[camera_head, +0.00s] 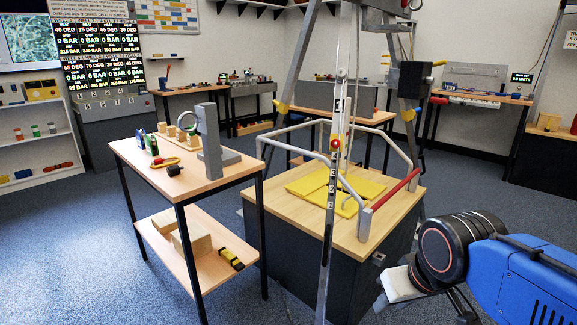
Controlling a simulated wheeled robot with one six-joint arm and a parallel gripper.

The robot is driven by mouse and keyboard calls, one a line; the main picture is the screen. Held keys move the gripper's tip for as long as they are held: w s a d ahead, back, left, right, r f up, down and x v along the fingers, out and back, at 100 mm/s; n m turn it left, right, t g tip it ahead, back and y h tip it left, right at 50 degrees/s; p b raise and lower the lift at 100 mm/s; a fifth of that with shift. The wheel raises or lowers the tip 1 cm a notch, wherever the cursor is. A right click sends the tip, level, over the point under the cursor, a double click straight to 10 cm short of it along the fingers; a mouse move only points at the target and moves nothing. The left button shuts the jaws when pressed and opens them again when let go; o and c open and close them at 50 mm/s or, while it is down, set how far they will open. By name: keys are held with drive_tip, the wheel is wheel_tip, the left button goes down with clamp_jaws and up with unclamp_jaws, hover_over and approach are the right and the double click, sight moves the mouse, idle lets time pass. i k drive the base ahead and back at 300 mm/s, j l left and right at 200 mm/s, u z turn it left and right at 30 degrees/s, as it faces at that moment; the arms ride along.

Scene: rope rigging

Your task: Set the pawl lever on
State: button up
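A tall metal tripod stands over a wooden-topped platform, its front leg (330,185) marked with numbers. A small red ball (335,144) shows on this leg. On the tripod's right leg is a dark winch-like box (414,80) with a yellow-tipped handle (438,63) on its right side. I cannot tell which of these parts is the pawl lever, or how it is set. My blue arm enters at the lower right, with black joint rings and a pale blunt part (400,285), well below and apart from the box. No fingers can be made out clearly.
The platform (400,208) has grey rails, a red bar (391,189) and yellow panels (330,180). A small table (130,150) with a grey clamp-like stand (212,150) is at the left. Benches line the back. Blue carpet is clear at front left.

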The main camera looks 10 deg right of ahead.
sight(442, 63)
drive_tip(key=i+l+u, duration=0.15)
drive_tip(key=l+u, duration=0.15)
drive_tip(key=l, duration=1.05)
drive_tip(key=l+u, duration=0.25)
drive_tip(key=l, duration=1.1)
drive_tip(key=i+l+u, duration=0.15)
drive_tip(key=l, duration=0.45)
drive_tip(key=l+u, duration=0.15)
drive_tip(key=l, duration=0.5)
drive_tip(key=l+u, duration=0.1)
drive_tip(key=l, duration=0.55)
drive_tip(key=l+u, duration=0.15)
drive_tip(key=l, duration=0.45)
drive_tip(key=l+u, duration=0.15)
drive_tip(key=l, duration=0.5)
drive_tip(key=l+u, duration=0.15)
drive_tip(key=l, duration=0.5)
drive_tip(key=k+l+u, duration=0.1)
drive_tip(key=l, duration=0.55)
drive_tip(key=k+l+u, duration=0.15)
drive_tip(key=l, duration=0.45)
drive_tip(key=k+l, duration=0.1)
drive_tip(key=l, duration=0.25)
drive_tip(key=k+l, duration=0.1)
drive_tip(key=l, duration=0.25)
drive_tip(key=k+l, duration=0.1)
drive_tip(key=l, duration=0.2)
drive_tip(key=k+l+u, duration=0.15)
drive_tip(key=k, duration=0.15)
